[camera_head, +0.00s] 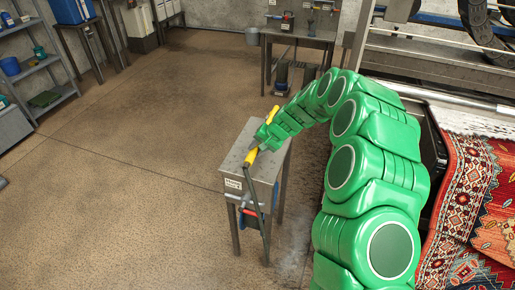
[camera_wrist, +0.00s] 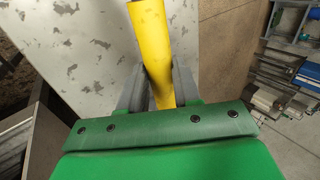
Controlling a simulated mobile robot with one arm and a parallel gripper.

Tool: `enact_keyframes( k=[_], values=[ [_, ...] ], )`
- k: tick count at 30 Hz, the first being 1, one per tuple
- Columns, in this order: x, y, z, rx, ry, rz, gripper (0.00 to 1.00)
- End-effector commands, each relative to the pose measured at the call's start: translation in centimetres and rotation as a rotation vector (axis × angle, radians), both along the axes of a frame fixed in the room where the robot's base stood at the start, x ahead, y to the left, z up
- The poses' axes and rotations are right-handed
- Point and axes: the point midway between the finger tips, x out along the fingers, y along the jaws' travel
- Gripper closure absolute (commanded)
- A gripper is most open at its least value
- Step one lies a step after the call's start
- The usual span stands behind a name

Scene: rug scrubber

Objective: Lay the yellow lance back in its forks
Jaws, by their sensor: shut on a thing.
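The yellow lance (camera_head: 250,157) shows in the head view above the top of a small grey metal stand (camera_head: 232,150), on both sides of my gripper (camera_head: 264,138). In the wrist view the lance (camera_wrist: 150,40) runs between the two grey fingers of my gripper (camera_wrist: 160,80), which is shut on it. A dark rod or hose slants down from the lance's near end past the stand's front. I cannot make out the forks; my gripper and wrist may hide them. I cannot tell whether the lance touches the stand.
The stand has a white label (camera_head: 233,184) and red and blue parts beneath. A workbench (camera_head: 300,36) stands at the back, and shelves (camera_head: 35,75) at the left. Patterned rugs (camera_head: 468,190) and a large machine are at the right. The floor left of the stand is clear.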

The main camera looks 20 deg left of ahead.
Motion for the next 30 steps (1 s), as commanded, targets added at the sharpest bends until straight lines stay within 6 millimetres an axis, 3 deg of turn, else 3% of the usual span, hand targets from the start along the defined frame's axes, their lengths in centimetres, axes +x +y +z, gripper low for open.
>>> enact_keyframes(
  k=[5,6,11,22,30],
  values=[
    [0.1,0.0,0.1,0.001,-0.002,0.000,1.00],
    [0.1,0.0,0.1,0.001,-0.002,0.000,0.63],
    [0.0,0.0,0.1,0.000,-0.001,-0.001,0.39],
    [0.0,-0.2,0.3,0.000,-0.001,-0.001,0.38],
    [0.1,-1.8,2.9,0.002,-0.005,-0.003,0.38]
  ],
)
